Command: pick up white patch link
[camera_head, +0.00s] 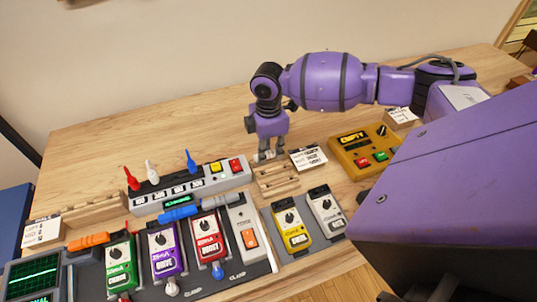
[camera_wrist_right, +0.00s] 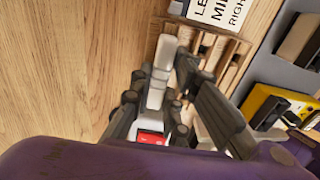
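The white patch link (camera_wrist_right: 157,85) shows in the right wrist view as a pale bar lying between the two fingers of my right gripper (camera_wrist_right: 163,68). The fingers are very close to it on both sides; whether they press on it I cannot tell. In the head view my right gripper (camera_head: 270,154) points down at the back end of a slotted wooden rack (camera_head: 277,181). The link is mostly hidden there by the fingers. My left gripper is not in view.
A switch box (camera_head: 190,182) with red, white and blue plugs stands left of the gripper. Pedals (camera_head: 165,250) with orange and blue links stand in front. A yellow box (camera_head: 362,152) and a label card (camera_head: 308,157) are to the right. The table behind is clear.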

